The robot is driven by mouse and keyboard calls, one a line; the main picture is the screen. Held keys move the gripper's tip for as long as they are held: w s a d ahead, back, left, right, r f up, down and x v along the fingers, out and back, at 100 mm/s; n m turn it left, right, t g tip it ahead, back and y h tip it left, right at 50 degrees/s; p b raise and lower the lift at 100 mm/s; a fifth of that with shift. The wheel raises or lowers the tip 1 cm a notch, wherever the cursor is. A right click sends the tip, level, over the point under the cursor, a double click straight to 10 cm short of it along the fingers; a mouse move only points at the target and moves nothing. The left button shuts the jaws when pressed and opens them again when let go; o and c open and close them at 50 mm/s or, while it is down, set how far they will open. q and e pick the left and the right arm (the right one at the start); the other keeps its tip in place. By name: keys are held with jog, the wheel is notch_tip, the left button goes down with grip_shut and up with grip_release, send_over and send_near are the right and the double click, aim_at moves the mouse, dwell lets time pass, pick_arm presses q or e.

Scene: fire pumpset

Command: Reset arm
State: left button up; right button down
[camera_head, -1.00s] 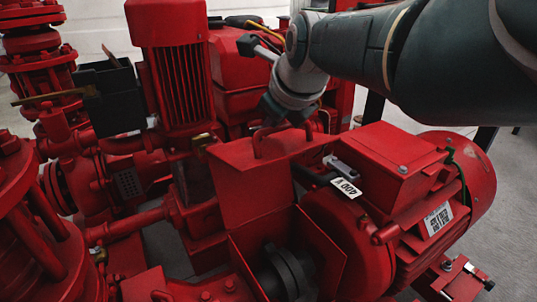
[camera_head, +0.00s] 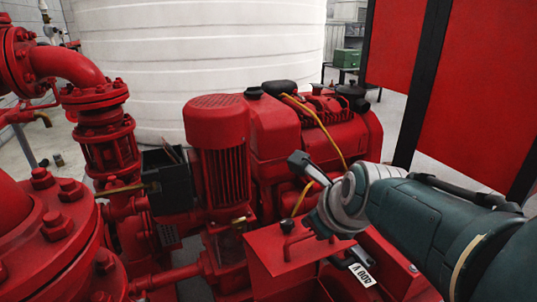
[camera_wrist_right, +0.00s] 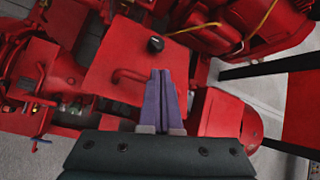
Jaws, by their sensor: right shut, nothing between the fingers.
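My right arm comes in from the right in the head view. Its gripper (camera_head: 320,222) is beside the small looped handle (camera_head: 292,240) of a red metal cover (camera_head: 272,262). In the right wrist view, the gripper's two purple fingers (camera_wrist_right: 163,78) are together with nothing between them. They point over the cover's flat red face (camera_wrist_right: 140,50), just right of the handle (camera_wrist_right: 125,76). The handle is outside the fingers; whether they touch the cover is unclear. My left gripper is not in view.
A red vertical motor (camera_head: 220,150) and red engine (camera_head: 320,135) stand behind the cover. Red pipework (camera_head: 105,130) and a black open box (camera_head: 168,182) are on the left. A large white tank (camera_head: 200,50) fills the back. A red panel (camera_head: 480,100) stands at right.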

jog(key=shift+s+r+p, duration=0.35)
jog(key=shift+r+p, duration=0.1)
jog(key=shift+r, duration=0.05)
jog(key=s+d+r+n+g+h+p, duration=0.1)
jog(key=s+d+r+n+p, duration=0.25)
jog(key=s+d+n, duration=0.3)
jog(key=s+d+r+n+g+h+p, duration=0.1)
jog(key=s+d+r+n+h+p, duration=0.15)
jog(key=s+d+n+p, duration=0.35)
jog(key=s+a+r+n+g+y+p, duration=0.1)
jog(key=s+a+r+n+p, duration=0.25)
jog(key=s+r+n, duration=0.6)
jog(key=s+a+r+n+g+y+p, duration=0.2)
jog(key=s+r+n+p, duration=0.3)
jog(key=s+r+n, duration=0.45)
pick_arm(q)
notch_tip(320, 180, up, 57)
jog(key=p, duration=3.6)
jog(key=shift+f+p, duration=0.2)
jog(key=shift+p, duration=0.15)
pick_arm(e)
notch_tip(320, 180, up, 35)
jog(key=s+m, duration=0.1)
jog(key=shift+d+r+t, duration=0.2)
jog(key=shift+d+t, duration=0.1)
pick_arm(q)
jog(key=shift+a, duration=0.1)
pick_arm(e)
jog(key=shift+h, duration=0.25)
